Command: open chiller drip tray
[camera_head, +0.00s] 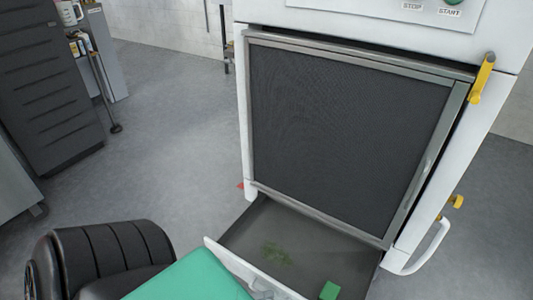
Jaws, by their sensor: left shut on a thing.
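The drip tray (248,262) is a shallow grey drawer with a white front at the foot of the white chiller (243,120). It is pulled out, and its dark floor shows with a greenish patch on it. My left arm comes in from the lower left. My left gripper (264,289) is at the tray's white front, low in the view, shut on the tray's handle. The fingers are small and partly cut off by the bottom edge. My right gripper is not in view.
The chiller's dark mesh door (345,135) is closed above the tray. A yellow lever (483,79) and a white curved handle (428,250) are on the right. A small green block (330,291) shows near the tray's front.

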